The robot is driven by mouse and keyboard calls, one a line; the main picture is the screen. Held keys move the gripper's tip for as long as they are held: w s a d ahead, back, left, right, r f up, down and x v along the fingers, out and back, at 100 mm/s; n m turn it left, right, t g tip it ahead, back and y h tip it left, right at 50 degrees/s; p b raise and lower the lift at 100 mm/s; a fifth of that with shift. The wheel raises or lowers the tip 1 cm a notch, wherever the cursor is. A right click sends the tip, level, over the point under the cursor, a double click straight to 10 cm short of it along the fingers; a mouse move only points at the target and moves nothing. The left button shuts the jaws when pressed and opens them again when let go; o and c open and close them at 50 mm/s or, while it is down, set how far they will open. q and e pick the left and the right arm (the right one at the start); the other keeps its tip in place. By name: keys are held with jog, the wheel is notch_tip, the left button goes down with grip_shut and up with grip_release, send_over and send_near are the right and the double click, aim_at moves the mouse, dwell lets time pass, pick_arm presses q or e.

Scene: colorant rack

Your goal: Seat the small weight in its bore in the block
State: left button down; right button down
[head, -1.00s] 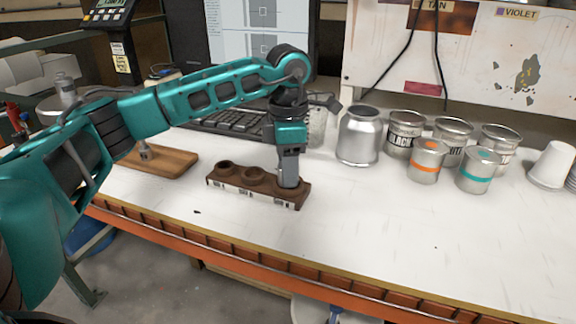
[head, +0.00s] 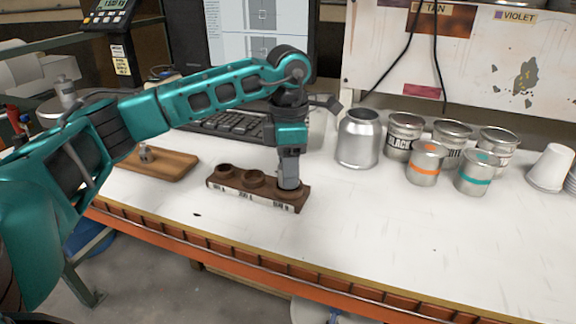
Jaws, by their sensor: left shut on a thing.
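The dark brown block (head: 230,189) lies on the white bench with several labels along its front. Its left and middle bores show as raised round openings. My left gripper (head: 289,170) points straight down over the block's right end. It is shut on a grey metal piece, which looks like the small weight (head: 289,183), upright at the right bore. The fingers partly cover it, and I cannot tell how deep it sits. Another small metal weight (head: 145,153) stands on a wooden board (head: 172,164) at the left. My right gripper is not in view.
A keyboard (head: 232,124) lies behind my left arm. An open metal can (head: 358,140) and several labelled tins (head: 427,164) stand to the right. White cups (head: 550,167) are at the far right. The bench front right of the block is clear.

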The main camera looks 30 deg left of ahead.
pick_arm(q)
jog(key=shift+f+b, duration=0.55)
jog(key=shift+f, duration=0.25)
jog(key=shift+r, duration=0.2)
dwell(0.3)
jog(key=shift+r+p, duration=0.7)
jog(key=shift+p, duration=0.05)
jog(key=shift+a+f+b, duration=0.1)
jog(key=shift+f+b, duration=0.35)
jog(key=shift+f, duration=0.4)
dwell(0.9)
jog(key=shift+r, duration=0.15)
jog(key=shift+r+p, duration=0.65)
jog(key=shift+r, duration=0.05)
